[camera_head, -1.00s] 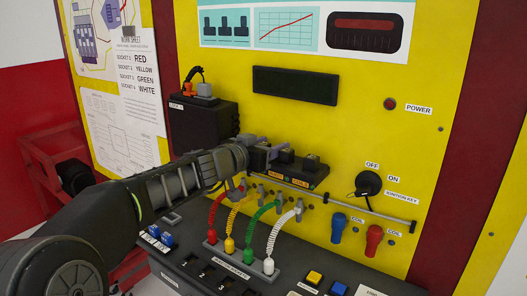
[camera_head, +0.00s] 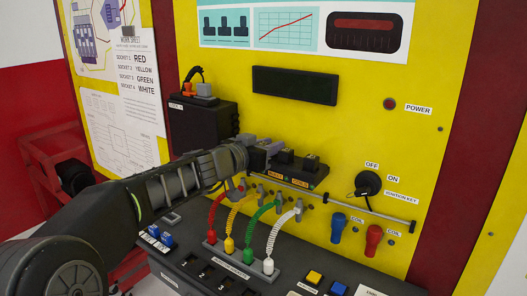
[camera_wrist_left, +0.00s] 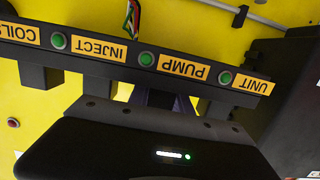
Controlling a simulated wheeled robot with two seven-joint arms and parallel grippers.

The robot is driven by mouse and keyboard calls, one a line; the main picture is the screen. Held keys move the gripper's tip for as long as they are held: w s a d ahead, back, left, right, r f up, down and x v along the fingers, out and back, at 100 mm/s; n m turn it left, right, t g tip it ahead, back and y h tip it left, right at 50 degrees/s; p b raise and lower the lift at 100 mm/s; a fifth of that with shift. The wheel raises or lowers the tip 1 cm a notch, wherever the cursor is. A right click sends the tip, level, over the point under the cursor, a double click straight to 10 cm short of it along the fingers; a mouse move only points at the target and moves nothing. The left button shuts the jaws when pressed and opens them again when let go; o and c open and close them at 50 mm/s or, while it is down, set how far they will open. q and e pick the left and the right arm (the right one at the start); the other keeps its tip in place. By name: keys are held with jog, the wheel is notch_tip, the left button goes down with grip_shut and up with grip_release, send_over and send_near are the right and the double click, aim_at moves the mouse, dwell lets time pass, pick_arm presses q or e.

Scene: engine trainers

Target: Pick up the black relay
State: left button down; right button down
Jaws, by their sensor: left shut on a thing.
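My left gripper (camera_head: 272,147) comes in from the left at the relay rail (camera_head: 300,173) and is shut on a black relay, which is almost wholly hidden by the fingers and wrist. In the left wrist view, the gripper's purplish fingers (camera_wrist_left: 162,99) are at the rail by the PUMP label (camera_wrist_left: 184,69), with the dark gripper body below. Two other black relays stand on the rail to the right of the gripper, one at INJECT (camera_head: 284,156) and one at COILS (camera_head: 311,162). Whether the held relay still sits in its socket cannot be told. My right gripper is not in view.
A black box (camera_head: 203,122) is on the panel left of the gripper. Coloured coiled cables (camera_head: 249,225) stand below the rail. The ignition key (camera_head: 368,184) is to the right. The yellow panel above the rail is mostly clear.

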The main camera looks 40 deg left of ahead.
aim_at(277, 130)
pick_arm(q)
jog(key=shift+r, duration=0.1)
jog(key=shift+r, duration=0.75)
jog(key=shift+r+p, duration=0.45)
jog(key=shift+r, duration=0.5)
jog(key=s+b, duration=0.4)
jog(key=s, duration=1.4)
jog(key=shift+d+b, duration=0.25)
jog(key=shift+b, duration=0.15)
jog(key=shift+f, duration=0.1)
